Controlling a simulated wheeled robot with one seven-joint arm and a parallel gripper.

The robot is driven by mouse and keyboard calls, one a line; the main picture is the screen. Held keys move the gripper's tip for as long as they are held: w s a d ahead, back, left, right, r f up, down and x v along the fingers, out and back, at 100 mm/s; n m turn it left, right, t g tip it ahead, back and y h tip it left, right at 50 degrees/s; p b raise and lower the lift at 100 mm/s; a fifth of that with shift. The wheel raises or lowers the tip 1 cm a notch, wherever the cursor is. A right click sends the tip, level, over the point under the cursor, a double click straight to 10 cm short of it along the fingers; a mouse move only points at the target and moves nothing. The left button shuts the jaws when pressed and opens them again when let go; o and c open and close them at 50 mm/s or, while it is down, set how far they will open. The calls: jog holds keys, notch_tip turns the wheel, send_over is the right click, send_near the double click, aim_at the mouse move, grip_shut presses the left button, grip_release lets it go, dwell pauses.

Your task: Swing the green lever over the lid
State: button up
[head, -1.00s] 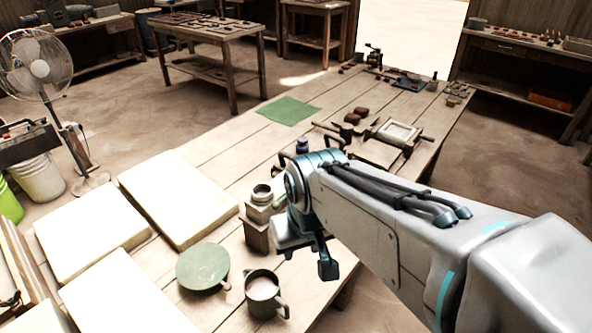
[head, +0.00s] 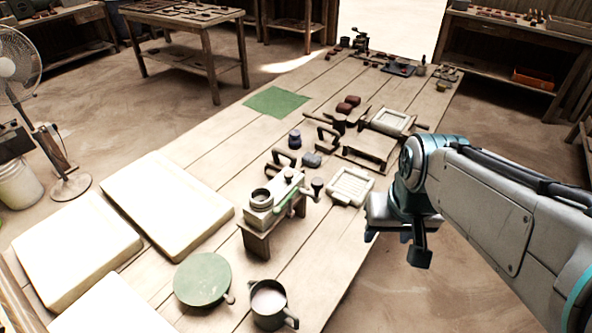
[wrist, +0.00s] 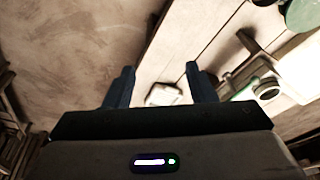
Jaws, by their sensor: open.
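The tile press (head: 262,215) is a pale block on a wooden stand, with a dark round cup on top. The green lever (head: 287,203) lies along its right side, near a dark knob (head: 317,185). I cannot tell the lid clearly from the pale top of the press. In the wrist view the press (wrist: 262,88) is at the right, outside my fingers, with a bit of green beside it. My gripper (head: 396,243) is right of the press, past the table's right edge, apart from the lever. Its two fingers (wrist: 160,72) are spread and empty.
A pale square frame (head: 350,186) lies right of the press; it shows between my fingers in the wrist view. A green disc (head: 202,279) and a mug (head: 269,303) stand in front. Pale slabs (head: 165,203) lie left.

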jog(key=w+a+r+n+g+y+p, duration=0.1)
jog(key=w+a+r+n+g+p, duration=0.2)
jog(key=w+a, duration=0.65)
jog(key=n+p, duration=0.1)
jog(key=n, duration=0.1)
send_near(279, 208)
jog(key=shift+g+y, duration=0.3)
jog(key=f, duration=0.5)
jog(key=a+f+p, duration=0.1)
jog(key=f, duration=0.2)
jog(key=shift+f, duration=0.3)
jog(key=shift+r, duration=0.1)
grip_shut()
